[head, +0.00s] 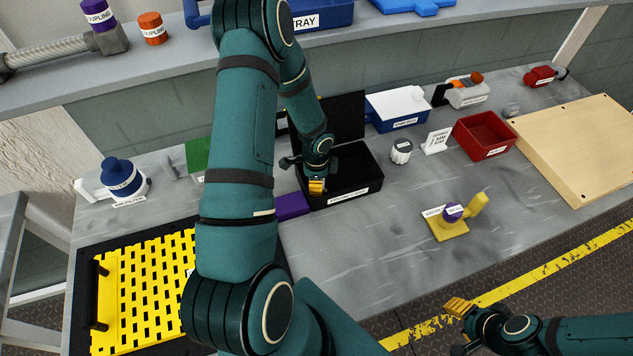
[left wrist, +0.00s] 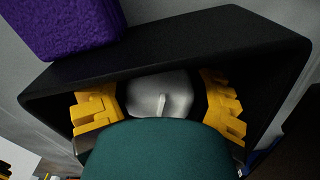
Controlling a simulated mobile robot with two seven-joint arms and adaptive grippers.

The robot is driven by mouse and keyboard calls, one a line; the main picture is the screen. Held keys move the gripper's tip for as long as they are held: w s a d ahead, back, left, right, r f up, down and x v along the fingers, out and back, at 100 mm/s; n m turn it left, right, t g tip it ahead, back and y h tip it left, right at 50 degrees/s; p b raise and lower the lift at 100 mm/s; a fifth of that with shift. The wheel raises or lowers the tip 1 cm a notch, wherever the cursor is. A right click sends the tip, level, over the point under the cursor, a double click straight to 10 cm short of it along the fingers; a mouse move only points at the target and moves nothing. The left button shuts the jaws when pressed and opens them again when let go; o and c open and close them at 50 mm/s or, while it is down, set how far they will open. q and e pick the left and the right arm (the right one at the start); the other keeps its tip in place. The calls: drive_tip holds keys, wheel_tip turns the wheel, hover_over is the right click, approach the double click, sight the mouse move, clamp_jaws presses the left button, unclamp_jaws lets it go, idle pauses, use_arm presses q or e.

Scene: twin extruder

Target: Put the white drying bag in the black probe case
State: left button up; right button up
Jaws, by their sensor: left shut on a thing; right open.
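The black probe case (head: 372,182) stands open on the bench, its lid raised at the back. It also shows in the left wrist view (left wrist: 200,40), where its wall surrounds the fingers. My left gripper (head: 316,186) points down into the left part of the case. In the left wrist view its yellow fingers (left wrist: 160,105) are shut on a pale, rounded thing, seemingly the white drying bag (left wrist: 160,88). The bag is hidden in the head view. Whether it touches the case floor cannot be told. My right gripper (head: 462,322) is open and empty, in front of the bench.
A purple block (head: 293,207) lies against the case's left side. A blue bin (head: 398,126), a grey-white cylinder (head: 401,152) and a red bin (head: 484,140) stand to the right. A yellow stand (head: 447,229) is nearer the front. The bench right of the case front is clear.

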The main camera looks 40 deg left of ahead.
use_arm(q)
drive_tip(key=o, duration=1)
drive_tip(key=shift+c, duration=0.2)
